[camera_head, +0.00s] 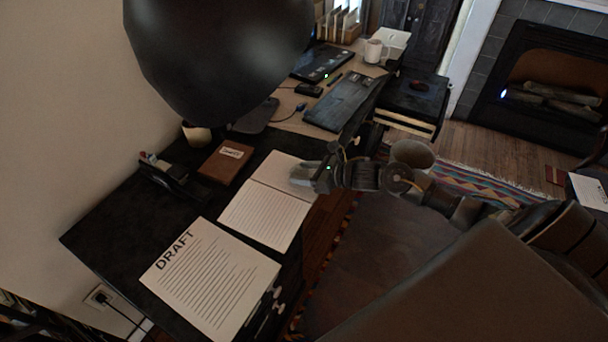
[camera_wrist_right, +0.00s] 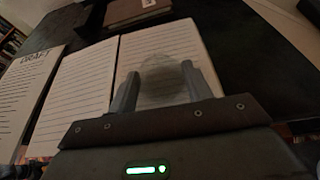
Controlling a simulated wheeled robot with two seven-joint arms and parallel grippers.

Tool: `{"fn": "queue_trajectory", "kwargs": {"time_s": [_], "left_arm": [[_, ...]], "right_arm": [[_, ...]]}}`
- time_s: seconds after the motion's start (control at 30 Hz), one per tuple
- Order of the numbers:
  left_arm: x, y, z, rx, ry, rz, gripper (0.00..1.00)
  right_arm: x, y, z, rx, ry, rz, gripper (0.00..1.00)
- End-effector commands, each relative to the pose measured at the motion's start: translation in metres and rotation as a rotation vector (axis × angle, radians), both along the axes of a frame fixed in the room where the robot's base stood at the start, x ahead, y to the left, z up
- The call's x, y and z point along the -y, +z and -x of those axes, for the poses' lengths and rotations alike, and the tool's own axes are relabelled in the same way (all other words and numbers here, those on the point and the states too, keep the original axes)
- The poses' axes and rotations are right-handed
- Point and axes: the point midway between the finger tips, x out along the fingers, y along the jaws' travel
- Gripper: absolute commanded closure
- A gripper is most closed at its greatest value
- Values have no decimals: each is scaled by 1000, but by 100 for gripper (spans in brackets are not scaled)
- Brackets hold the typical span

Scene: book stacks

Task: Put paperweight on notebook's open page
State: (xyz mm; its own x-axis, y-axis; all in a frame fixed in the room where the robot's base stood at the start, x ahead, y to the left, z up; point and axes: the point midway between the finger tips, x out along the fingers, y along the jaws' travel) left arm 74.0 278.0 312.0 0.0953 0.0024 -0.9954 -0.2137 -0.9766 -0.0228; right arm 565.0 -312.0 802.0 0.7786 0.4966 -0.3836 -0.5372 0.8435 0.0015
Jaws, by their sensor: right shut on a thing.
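The notebook (camera_head: 262,210) lies open on the black desk, with lined pages; it also shows in the right wrist view (camera_wrist_right: 78,92). My right gripper (camera_head: 306,174) reaches in from the right over the notebook's far page. It is shut on a clear, rounded glass paperweight (camera_wrist_right: 163,84), with a finger on each side. The page's lines show through the glass. The paperweight is over the right-hand page in the right wrist view; I cannot tell whether it touches the paper. My left gripper is not in view.
A DRAFT sheet (camera_head: 210,278) lies beside the notebook at the front. A brown book (camera_head: 226,160) and a black organiser (camera_head: 172,178) with small items stand behind. A large dark rounded shape (camera_head: 215,50) hides part of the back. A white mug (camera_head: 373,51) stands farther off.

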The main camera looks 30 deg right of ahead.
Motion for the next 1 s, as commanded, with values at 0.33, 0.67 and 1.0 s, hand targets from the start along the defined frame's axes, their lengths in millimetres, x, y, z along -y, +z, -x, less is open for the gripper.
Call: {"fn": "queue_trajectory", "kwargs": {"time_s": [0.33, 0.67, 1.0], "left_arm": [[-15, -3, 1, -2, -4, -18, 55], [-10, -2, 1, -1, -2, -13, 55], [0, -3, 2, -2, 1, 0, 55]], "right_arm": [[0, -2, 0, 1, -1, 1, 49], [0, -1, 0, 0, -1, 0, 29], [12, 7, 17, 0, 0, 5, 29]]}}
